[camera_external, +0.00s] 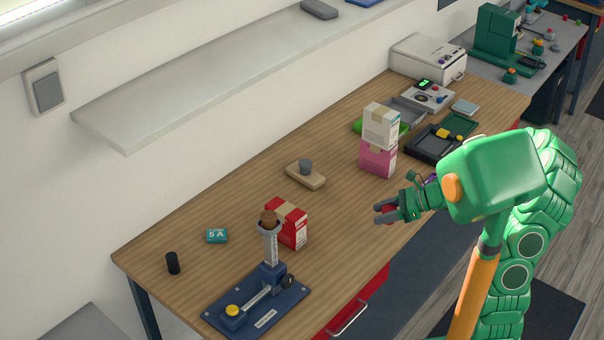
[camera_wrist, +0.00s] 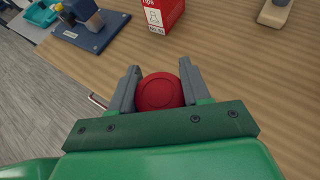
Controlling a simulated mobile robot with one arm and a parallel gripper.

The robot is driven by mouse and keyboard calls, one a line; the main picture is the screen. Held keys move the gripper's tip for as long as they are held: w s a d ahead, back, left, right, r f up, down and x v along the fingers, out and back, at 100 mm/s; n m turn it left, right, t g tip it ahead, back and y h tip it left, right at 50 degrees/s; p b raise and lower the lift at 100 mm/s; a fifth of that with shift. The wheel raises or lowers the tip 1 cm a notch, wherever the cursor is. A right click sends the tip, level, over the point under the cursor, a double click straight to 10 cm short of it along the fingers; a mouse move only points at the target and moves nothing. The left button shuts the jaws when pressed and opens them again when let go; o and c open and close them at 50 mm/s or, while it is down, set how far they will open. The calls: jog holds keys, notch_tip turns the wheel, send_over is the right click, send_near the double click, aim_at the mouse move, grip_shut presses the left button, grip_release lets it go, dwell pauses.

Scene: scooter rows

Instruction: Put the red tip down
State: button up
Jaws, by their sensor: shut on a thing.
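My gripper (camera_external: 381,213) is shut on the red tip (camera_wrist: 158,92), a round red piece held between the two grey fingers in the wrist view (camera_wrist: 160,68). A little of its red shows between the fingers in the external view. My gripper is near the front edge of the wooden bench (camera_external: 340,215), to the right of the red carton and in front of the pink carton. The tip's underside is hidden, and I cannot tell its exact height over the bench.
A red carton (camera_external: 292,226) stands behind a blue press-like stand (camera_external: 270,285). A pink carton (camera_external: 377,160) carries a white carton (camera_external: 381,126). A wooden block with a grey knob (camera_external: 306,177) lies farther back. A black tray (camera_external: 425,150) is to the right. Bench between red and pink cartons is clear.

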aim_at(337, 258)
jog(key=s+a+f+n+g, duration=0.2)
jog(key=a, duration=0.5)
jog(key=s+a+f+n+g, duration=0.1)
jog(key=a+n+g, duration=0.1)
jog(key=a, duration=0.4)
jog(key=shift+s+a+f, duration=0.1)
jog(key=shift+a+f, duration=0.05)
jog(key=shift+f, duration=1.85)
jog(key=shift+a+f, duration=0.15)
jog(key=shift+f, duration=1.85)
jog(key=shift+f, duration=0.1)
jog(key=o, duration=1)
jog(key=shift+o, duration=0.2)
jog(key=shift+d+r, duration=0.15)
jog(key=shift+r, duration=0.05)
jog(key=v, duration=1.1)
jog(key=shift+w+d, duration=0.25)
jog(key=shift+d, duration=0.05)
